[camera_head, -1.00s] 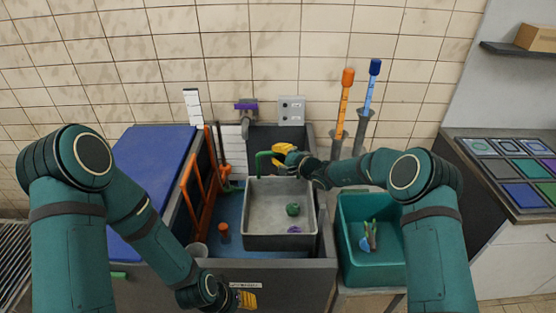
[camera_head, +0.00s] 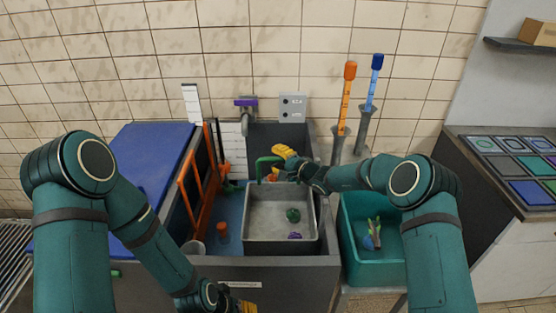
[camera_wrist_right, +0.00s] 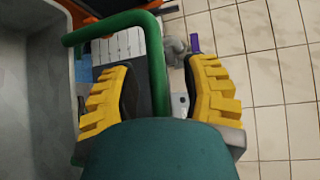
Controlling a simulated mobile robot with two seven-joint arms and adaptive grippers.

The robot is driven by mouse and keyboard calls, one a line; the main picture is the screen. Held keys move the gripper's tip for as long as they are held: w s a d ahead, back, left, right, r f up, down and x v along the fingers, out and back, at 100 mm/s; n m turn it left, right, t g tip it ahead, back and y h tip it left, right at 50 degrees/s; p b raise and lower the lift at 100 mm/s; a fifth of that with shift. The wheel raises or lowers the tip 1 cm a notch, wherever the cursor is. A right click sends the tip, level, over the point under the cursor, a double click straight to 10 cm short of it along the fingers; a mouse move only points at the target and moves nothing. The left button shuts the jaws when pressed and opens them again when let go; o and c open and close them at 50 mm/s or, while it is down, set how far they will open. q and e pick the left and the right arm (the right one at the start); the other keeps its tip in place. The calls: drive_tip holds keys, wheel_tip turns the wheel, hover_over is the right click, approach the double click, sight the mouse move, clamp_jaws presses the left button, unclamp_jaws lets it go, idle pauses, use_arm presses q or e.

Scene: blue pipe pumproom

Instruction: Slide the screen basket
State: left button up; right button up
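The screen basket (camera_head: 280,246) is a grey open tray in the sink, towards its right side. Its green bar handle (camera_head: 262,163) stands up at the back; it also shows in the right wrist view (camera_wrist_right: 157,70). My right gripper (camera_head: 284,157) is at this handle. My left gripper (camera_head: 243,303) is mostly cut off at the bottom edge.
A teal bin (camera_head: 372,273) stands right; a blue lid (camera_head: 150,165) lies left.

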drive_tip(key=shift+d, duration=0.1)
wheel_tip(320, 180, up, 10)
drive_tip(key=shift+r, duration=0.1)
idle(0.4)
drive_tip(key=shift+s+d+b, duration=0.3)
drive_tip(key=shift+b, duration=0.15)
drive_tip(key=b+v, duration=0.7)
drive_tip(key=v, duration=0.8)
idle(1.0)
drive_tip(key=shift+s+a, duration=0.1)
